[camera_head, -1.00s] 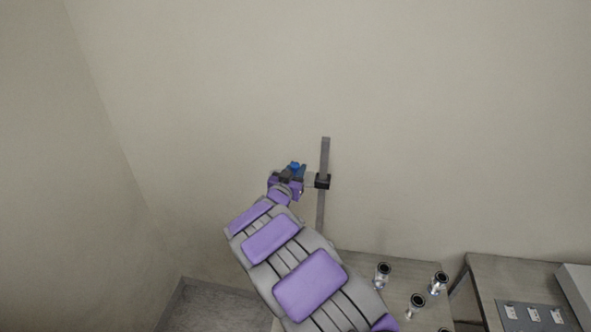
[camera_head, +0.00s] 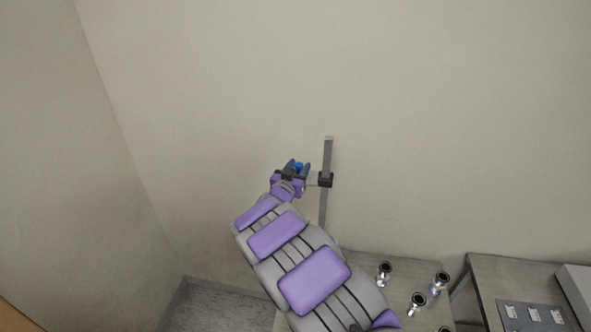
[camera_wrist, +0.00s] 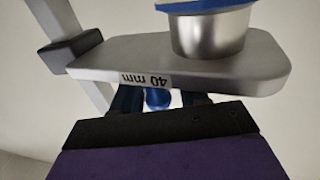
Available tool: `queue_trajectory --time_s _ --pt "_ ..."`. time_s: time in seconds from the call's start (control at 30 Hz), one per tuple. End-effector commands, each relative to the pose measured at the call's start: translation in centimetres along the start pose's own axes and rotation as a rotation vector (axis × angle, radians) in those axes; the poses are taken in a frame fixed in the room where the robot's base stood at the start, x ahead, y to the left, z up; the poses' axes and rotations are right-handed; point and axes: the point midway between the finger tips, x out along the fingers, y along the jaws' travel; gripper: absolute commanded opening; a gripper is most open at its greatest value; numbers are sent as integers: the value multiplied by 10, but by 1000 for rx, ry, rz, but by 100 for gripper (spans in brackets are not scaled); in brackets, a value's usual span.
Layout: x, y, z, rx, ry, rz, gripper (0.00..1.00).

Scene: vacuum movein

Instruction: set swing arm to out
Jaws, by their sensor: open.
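The swing arm (camera_wrist: 205,62) is a flat grey plate with a rounded end and an upside-down "40 mm" label. In the wrist view it runs from a dark clamp (camera_wrist: 70,53) on a post and carries a metal cup (camera_wrist: 210,33) with a blue rim. A blue knob (camera_wrist: 157,97) shows below the plate, between my gripper's (camera_wrist: 160,99) dark fingers. The fingers are apart, and their tips are partly hidden by the plate. In the head view my gripper (camera_head: 297,168) is just left of the clamp (camera_head: 325,180), and most of the plate is hidden. I cannot tell whether the fingers touch the knob.
The vertical post (camera_head: 327,152) stands close to the wall. Below right, several shiny metal fittings (camera_head: 418,303) stand on a table (camera_head: 375,262). Another table (camera_head: 510,275) with a labelled panel (camera_head: 532,317) is farther right. The wall at left is bare.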

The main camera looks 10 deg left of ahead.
Motion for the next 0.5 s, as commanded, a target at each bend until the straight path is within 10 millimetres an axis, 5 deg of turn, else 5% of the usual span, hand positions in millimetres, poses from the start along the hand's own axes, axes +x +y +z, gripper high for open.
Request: queue_trajectory --time_s 0.17,0.5 --pt "-10 -1 0 -2 -1 -1 43" --pt "-74 -3 1 -2 -1 -3 43"
